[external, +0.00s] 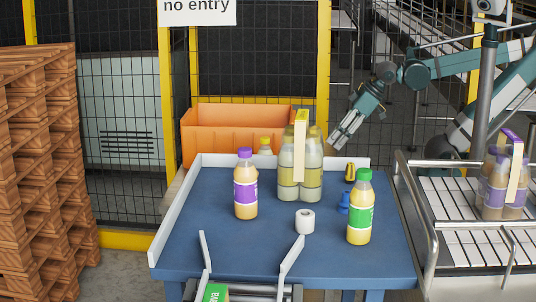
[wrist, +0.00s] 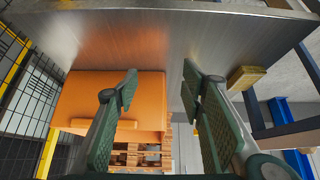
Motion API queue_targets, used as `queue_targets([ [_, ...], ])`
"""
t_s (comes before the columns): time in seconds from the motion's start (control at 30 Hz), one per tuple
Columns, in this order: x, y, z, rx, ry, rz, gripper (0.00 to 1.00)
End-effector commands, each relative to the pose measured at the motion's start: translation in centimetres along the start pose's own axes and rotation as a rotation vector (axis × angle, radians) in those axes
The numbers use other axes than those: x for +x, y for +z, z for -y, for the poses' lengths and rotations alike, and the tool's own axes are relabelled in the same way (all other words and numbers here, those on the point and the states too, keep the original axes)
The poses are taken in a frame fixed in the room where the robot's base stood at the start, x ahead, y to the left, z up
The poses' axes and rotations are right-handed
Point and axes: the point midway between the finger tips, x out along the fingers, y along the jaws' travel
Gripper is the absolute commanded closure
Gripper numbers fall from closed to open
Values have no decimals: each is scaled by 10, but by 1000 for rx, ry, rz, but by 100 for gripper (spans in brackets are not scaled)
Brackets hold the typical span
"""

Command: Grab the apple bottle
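Two single bottles stand upright on the blue table (external: 190,250). One has a green cap and green label (external: 359,215) and stands at the right. The other has a purple cap and purple label (external: 245,190) and stands left of centre. The label print is too small to read, so I cannot tell which is apple. My gripper (external: 338,138) is above and behind the table's back edge, apart from both bottles. In the wrist view my gripper (wrist: 160,75) is open with nothing between its fingers. Neither bottle shows in the wrist view.
A multipack of bottles with a yellow handle (external: 299,165) stands mid-table. A white roll (external: 305,221) and small blue (external: 344,202) and yellow (external: 350,172) pieces lie near the green-capped bottle. An orange crate (external: 230,128) is behind. A conveyor (external: 470,240) is at right.

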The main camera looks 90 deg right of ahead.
Motion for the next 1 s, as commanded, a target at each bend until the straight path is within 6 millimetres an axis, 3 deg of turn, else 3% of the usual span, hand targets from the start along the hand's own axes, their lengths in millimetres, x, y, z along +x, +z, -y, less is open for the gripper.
queue_targets([
  [0.43, 0, 0, 0, 0, 0, 0, 60],
  [0.53, 0, 0, 0, 0, 0, 0, 50],
  [1.0, -3, -6, 5, -19, -7, 10, 50],
])
